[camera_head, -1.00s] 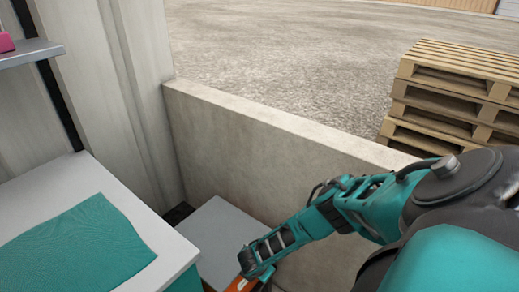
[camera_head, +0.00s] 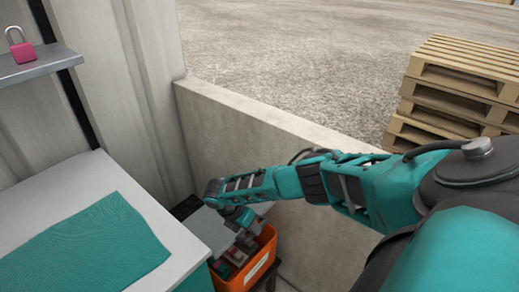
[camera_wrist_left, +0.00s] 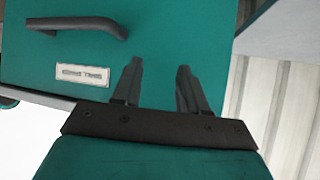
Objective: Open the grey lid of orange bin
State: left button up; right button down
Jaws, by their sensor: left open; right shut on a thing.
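The orange bin (camera_head: 262,262) stands low beside the concrete wall, at the lower middle of the head view. Its inside shows, with several red, grey and dark items in it. The grey lid (camera_head: 208,229) is raised off the bin's near side and tilted up, partly hidden behind my right arm. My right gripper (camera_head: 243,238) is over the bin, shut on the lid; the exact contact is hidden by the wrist. My left gripper (camera_wrist_left: 158,72) is open and empty in the left wrist view, in front of a green front with a dark handle.
A white-topped table (camera_head: 60,200) with a green mat (camera_head: 88,245) stands left of the bin. The low concrete wall (camera_head: 280,150) runs behind it. Stacked pallets (camera_head: 455,95) are beyond the wall. A pink padlock (camera_head: 23,50) sits on a shelf at upper left.

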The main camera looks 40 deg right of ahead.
jog(key=shift+w+a+r, duration=0.1)
jog(key=shift+w+r, duration=0.75)
jog(key=shift+r, duration=0.3)
jog(key=shift+w+r, duration=0.8)
jog(key=shift+r, duration=0.35)
jog(key=c, duration=1.2)
grip_release()
jog(key=shift+w+f, duration=0.1)
jog(key=shift+o, duration=0.4)
jog(key=p+v, duration=0.2)
jog(key=v, duration=1.1)
jog(key=shift+f, duration=0.1)
